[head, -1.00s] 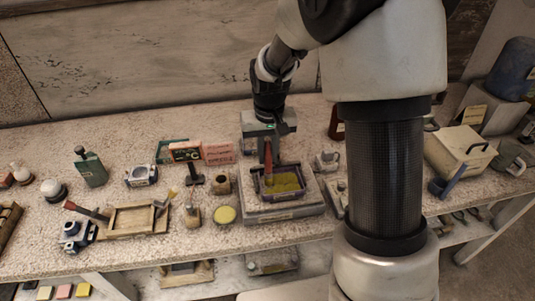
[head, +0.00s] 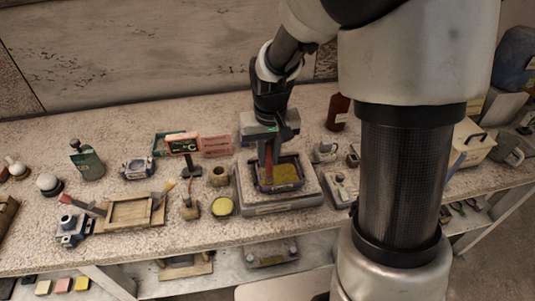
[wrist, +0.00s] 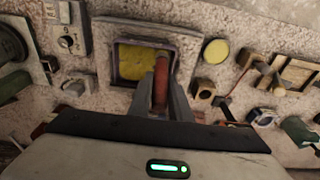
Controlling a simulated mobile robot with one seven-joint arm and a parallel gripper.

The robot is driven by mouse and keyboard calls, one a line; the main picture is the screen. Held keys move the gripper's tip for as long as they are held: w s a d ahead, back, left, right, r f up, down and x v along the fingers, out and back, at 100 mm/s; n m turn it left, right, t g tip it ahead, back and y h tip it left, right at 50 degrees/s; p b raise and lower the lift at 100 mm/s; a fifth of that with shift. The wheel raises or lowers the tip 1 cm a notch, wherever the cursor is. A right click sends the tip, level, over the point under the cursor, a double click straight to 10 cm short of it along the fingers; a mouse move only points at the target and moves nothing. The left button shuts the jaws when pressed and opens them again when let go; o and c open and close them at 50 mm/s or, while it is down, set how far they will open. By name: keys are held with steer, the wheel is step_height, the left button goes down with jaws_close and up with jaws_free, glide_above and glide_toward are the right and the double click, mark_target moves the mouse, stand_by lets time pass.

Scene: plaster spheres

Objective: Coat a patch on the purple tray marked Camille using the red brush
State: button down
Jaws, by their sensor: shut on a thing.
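The purple tray (head: 281,189) sits on a grey slab at mid-bench, with a yellow patch (head: 286,174) on its floor. The tray (wrist: 117,63) and its yellow area (wrist: 137,64) also show in the wrist view. My gripper (head: 268,150) is above the tray, shut on the red brush (head: 268,168), which points down into it. In the wrist view, the brush (wrist: 161,84) stands between my fingers (wrist: 163,92). The brush tip is hidden, so I cannot tell whether it touches. The name on the tray is unreadable.
A round yellow-topped pot (head: 222,206) and a small brown pot (head: 219,176) stand left of the slab (head: 283,208). A red-and-black sign (head: 183,143) stands behind them. A wooden frame (head: 132,212) lies farther left. Small grey items (head: 340,186) stand close on the right.

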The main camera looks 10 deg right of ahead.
steer(key=shift+s+f, duration=0.15)
steer(key=w, duration=0.5)
steer(key=shift+p, duration=0.4)
steer(key=shift+s+r, duration=0.15)
steer(key=shift+r, duration=0.1)
steer(key=shift+s+r+p, duration=0.15)
steer(key=shift+s+r, duration=0.15)
steer(key=shift+s, duration=0.3)
steer(key=shift+s+r+p, duration=0.15)
steer(key=shift+s+r, duration=0.15)
steer(key=shift+s, duration=0.25)
steer(key=shift+w, duration=0.1)
steer(key=shift+w+f, duration=0.15)
steer(key=shift+w, duration=1.55)
steer(key=shift+f, duration=0.55)
